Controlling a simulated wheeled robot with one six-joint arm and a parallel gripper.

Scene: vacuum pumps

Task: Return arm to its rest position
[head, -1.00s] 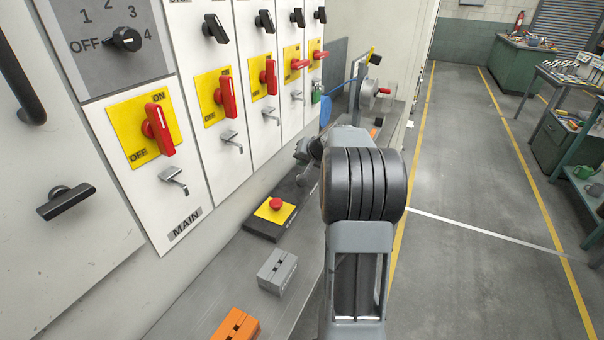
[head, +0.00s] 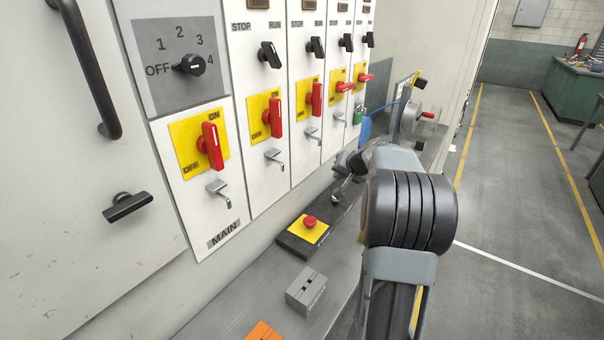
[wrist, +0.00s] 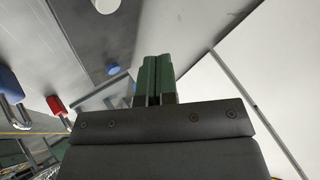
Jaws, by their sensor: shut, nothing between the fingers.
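My gripper (wrist: 153,80) shows in the wrist view with its two green fingers together and nothing between them. It is clear of any surface there, as far as I can see. In the head view my arm (head: 408,212) stands at centre right, in front of the grey bench. Its far end reaches back beside the panel row, and the fingers cannot be made out there.
The switch panel with the red MAIN handle (head: 210,147) is on the left. On the bench are a red stop button (head: 310,221), a grey block (head: 306,292) and an orange block (head: 264,332). Open floor (head: 520,215) lies to the right.

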